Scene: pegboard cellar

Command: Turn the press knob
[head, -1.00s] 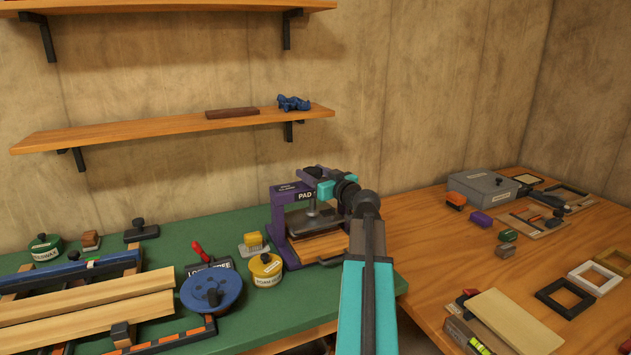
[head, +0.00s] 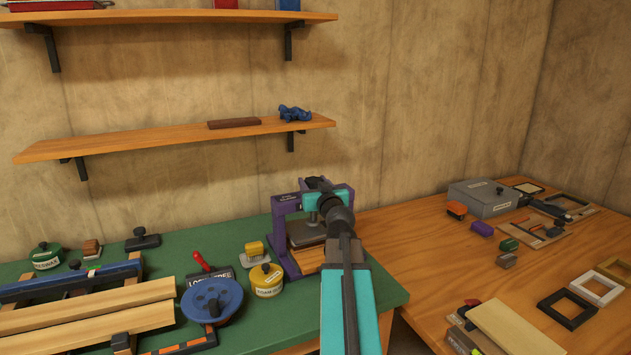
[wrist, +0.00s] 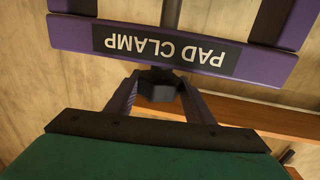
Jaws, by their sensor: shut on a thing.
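The purple press (head: 279,210) stands at the back right of the green bench. Its sign reads PAD CLAMP and appears upside down in the wrist view, where the press frame (wrist: 270,65) fills the top. The dark, faceted press knob (wrist: 158,76) sits on a shaft beside the sign. My gripper (wrist: 158,98) has one finger on each side of the knob and is shut on it. In the head view my gripper (head: 314,190) is at the top of the press.
Left of the press are a yellow tin (head: 267,281), a blue round fixture (head: 211,300) and a red-handled tool (head: 200,260). A wall shelf (head: 170,140) hangs above. The wooden table (head: 420,250) at right holds a grey box (head: 484,197) and several small frames.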

